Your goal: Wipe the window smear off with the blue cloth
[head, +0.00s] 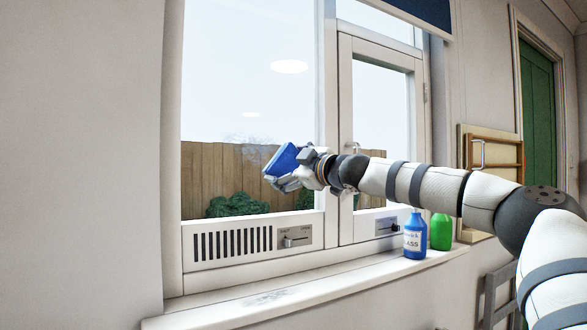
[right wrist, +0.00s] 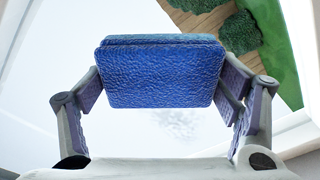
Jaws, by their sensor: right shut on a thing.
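The blue cloth (head: 282,159) is a thick folded pad in my right gripper (head: 289,172), in front of the left window pane. In the right wrist view the cloth (right wrist: 160,75) sits between the two fingers of the right gripper (right wrist: 160,86), which is shut on it. The window smear (right wrist: 178,122) shows there as a faint grey speckled patch below the cloth. In the head view a pale haze lies on the glass just left of the cloth, partly hidden by it. Whether the cloth touches the glass I cannot tell. My left gripper is out of view.
A blue labelled bottle (head: 414,235) and a green bottle (head: 440,231) stand on the right of the white sill (head: 340,285), below my right arm. Vents with sliders (head: 296,238) line the window's bottom. A wooden rack (head: 488,155) hangs at right.

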